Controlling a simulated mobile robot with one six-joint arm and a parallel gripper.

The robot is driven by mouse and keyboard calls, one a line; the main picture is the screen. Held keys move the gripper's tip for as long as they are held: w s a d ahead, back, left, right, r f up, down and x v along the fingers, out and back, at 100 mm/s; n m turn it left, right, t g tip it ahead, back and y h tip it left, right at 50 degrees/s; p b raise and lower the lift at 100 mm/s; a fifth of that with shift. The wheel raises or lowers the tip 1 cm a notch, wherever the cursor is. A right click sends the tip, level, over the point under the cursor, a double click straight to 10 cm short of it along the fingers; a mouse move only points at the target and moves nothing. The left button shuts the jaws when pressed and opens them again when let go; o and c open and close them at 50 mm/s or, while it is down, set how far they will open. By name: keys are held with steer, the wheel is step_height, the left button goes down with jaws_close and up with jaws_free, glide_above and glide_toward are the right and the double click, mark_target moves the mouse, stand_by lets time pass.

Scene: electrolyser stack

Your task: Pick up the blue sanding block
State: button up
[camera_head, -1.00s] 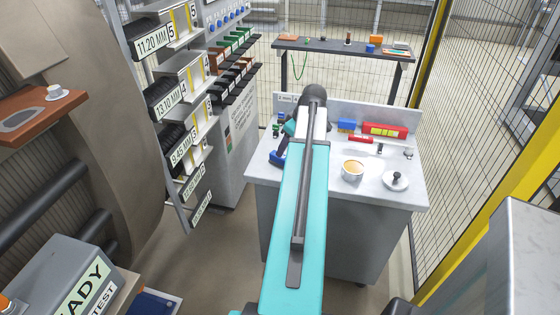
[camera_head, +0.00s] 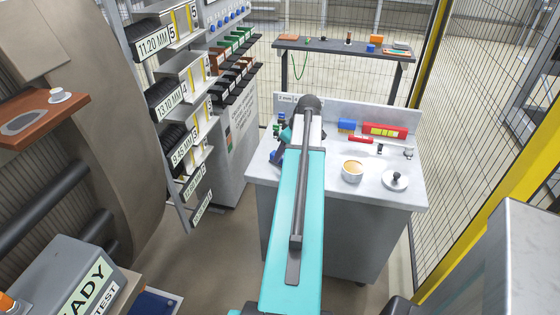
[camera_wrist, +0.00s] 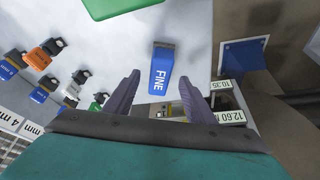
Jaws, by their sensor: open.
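The blue sanding block, marked "FINE" (camera_wrist: 161,70), lies on the pale worktop in the wrist view. My gripper (camera_wrist: 157,95) is open, its two dark fingers apart on either side of the line to the block. The block shows between and just beyond the fingertips, and nothing is held. Whether the fingers are level with the block cannot be told. In the head view a blue patch (camera_head: 275,157) shows at the left of the worktop, beside my arm, which hides most of the gripper there.
In the wrist view a green object (camera_wrist: 115,5) lies at the top and several small coloured parts (camera_wrist: 40,58) at the left.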

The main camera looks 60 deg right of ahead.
steer(key=shift+p+x, duration=0.4)
steer(key=shift+x, duration=1.4)
jaws_close()
steer(key=shift+r, duration=0.1)
steer(key=shift+r+b, duration=0.55)
steer(key=shift+r, duration=1.05)
steer(key=s+a+r+b, duration=0.1)
steer(key=s+a+b, duration=0.7)
steer(key=s+a, duration=0.1)
steer(key=shift+s+a, duration=0.25)
steer(key=shift+a, duration=0.1)
